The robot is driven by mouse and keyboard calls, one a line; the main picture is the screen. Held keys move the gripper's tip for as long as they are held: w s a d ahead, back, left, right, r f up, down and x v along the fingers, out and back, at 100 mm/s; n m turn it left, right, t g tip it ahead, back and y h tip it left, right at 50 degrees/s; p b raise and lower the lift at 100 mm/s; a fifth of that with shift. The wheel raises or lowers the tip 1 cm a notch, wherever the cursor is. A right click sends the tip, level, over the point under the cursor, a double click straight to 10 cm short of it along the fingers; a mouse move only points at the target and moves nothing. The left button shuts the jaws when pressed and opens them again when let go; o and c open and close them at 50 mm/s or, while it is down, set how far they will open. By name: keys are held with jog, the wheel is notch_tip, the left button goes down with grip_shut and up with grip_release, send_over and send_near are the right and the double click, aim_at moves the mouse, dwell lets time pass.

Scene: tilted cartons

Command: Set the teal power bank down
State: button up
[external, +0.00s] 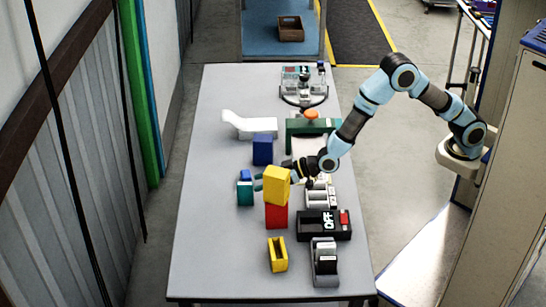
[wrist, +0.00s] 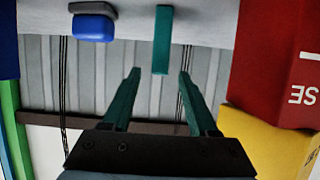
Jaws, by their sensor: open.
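The teal power bank (external: 244,194) stands on the grey table, left of the stacked yellow and red boxes in the external view. In the wrist view the teal power bank (wrist: 162,40) shows as a narrow upright slab beyond my fingertips, in line with the gap between them. My gripper (external: 258,181) reaches in from the right, behind the yellow box, which partly hides it. In the wrist view my gripper (wrist: 159,74) has its two teal fingers apart, with nothing between them. The power bank appears clear of both fingers.
A yellow box (external: 276,186) sits tilted on a red box (external: 277,217) close beside my gripper. A small blue object (external: 246,175) is just behind the power bank, and a dark blue box (external: 263,150) stands farther back. The table's left side is clear.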

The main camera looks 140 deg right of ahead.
jog(key=v, duration=0.2)
jog(key=shift+s+a+r, duration=0.1)
jog(key=shift+s+a, duration=0.1)
jog(key=shift+s, duration=0.05)
